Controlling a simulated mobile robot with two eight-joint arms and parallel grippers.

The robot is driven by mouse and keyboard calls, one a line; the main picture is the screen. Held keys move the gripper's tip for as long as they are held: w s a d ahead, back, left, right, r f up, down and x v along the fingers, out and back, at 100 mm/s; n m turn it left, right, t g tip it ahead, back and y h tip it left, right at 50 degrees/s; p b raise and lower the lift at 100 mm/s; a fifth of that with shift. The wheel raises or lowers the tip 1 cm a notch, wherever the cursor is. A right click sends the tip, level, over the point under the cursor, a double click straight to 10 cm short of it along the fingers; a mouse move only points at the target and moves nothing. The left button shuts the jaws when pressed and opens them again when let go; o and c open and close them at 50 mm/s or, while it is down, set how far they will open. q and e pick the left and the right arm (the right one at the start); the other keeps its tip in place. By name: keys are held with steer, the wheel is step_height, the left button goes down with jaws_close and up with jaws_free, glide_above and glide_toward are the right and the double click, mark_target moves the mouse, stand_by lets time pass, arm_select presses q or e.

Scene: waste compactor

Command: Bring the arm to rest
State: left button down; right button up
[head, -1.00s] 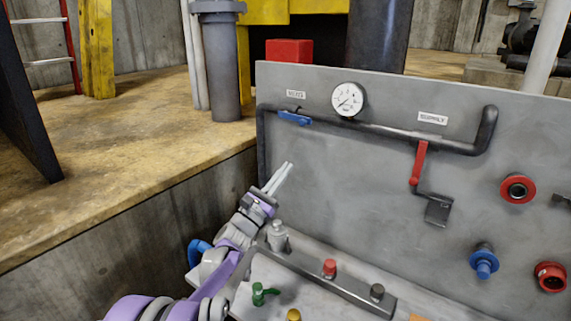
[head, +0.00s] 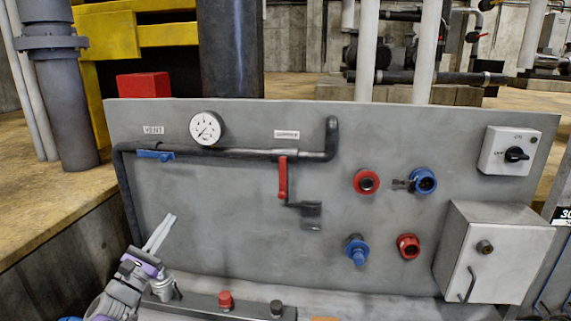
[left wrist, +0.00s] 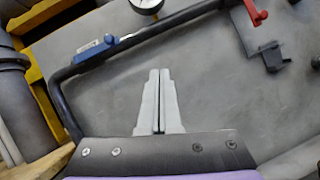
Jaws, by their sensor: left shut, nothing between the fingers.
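My left gripper (head: 158,234) is at the lower left of the head view, in front of the grey panel (head: 240,240). Its two pale fingers are together with nothing between them, pointing up toward the pipe. In the left wrist view the closed fingers (left wrist: 158,100) lie against the panel's plain grey face, below the blue-handled valve (left wrist: 97,49); whether they touch the panel I cannot tell. My right gripper is in neither view.
The panel carries a gauge (head: 206,128), a blue lever (head: 155,155), a red lever (head: 283,178), and red and blue couplings (head: 357,250). A grey box (head: 495,252) and a rotary switch (head: 509,151) are at right. A ledge with knobs (head: 226,299) runs below the gripper.

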arm_select(q)
steer(key=s+d+f+m+g+h, duration=0.1)
steer(key=s+d+f+m+g, duration=0.35)
steer(key=d, duration=0.25)
steer(key=s+d+f+m+g, duration=0.3)
steer(key=s+d+f+m, duration=0.1)
steer(key=d+m, duration=0.25)
steer(key=s+d+f+m+g+h, duration=0.1)
steer(key=s+d+f+m+g, duration=0.3)
steer(key=d, duration=0.3)
steer(key=s+a+f+m+g+y, duration=0.2)
steer(key=s+f+m+y, duration=0.2)
steer(key=s, duration=0.5)
steer(key=s+a+f+m+g+y, duration=0.2)
steer(key=s+f+m+g+y, duration=0.1)
steer(key=s+f+m, duration=0.6)
steer(key=shift+s+a+f+y, duration=0.2)
steer(key=shift+s+f+y, duration=0.4)
steer(key=shift+y, duration=0.3)
